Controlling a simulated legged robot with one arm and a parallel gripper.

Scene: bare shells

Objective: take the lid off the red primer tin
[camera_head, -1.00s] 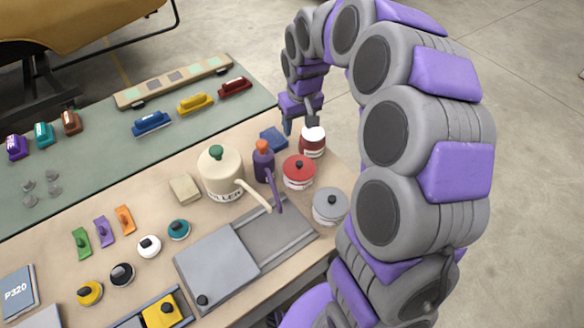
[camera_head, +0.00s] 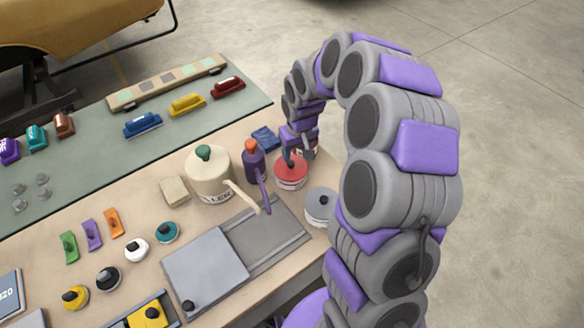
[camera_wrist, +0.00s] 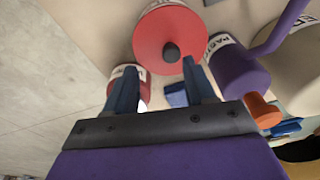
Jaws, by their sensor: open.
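The red primer tin (camera_head: 291,178) stands on the beige bench top with its flat red lid (camera_head: 287,169) on. A dark round knob (camera_wrist: 170,52) rises from the middle of the lid in the wrist view. My gripper (camera_head: 298,156) is open and empty, just above the tin's far side. In the wrist view my gripper (camera_wrist: 160,72) has its two blue-grey fingers apart, and the knob appears just beyond and between their tips. Whether a finger touches the lid, I cannot tell. The tin's label is partly cut off in the wrist view.
A darker red tin (camera_wrist: 117,86) stands close by, largely hidden by my gripper. A purple bottle with orange cap (camera_head: 254,163) and a cream can (camera_head: 209,178) stand left. A grey tin (camera_head: 319,210) is in front. A blue block (camera_head: 265,137) lies behind.

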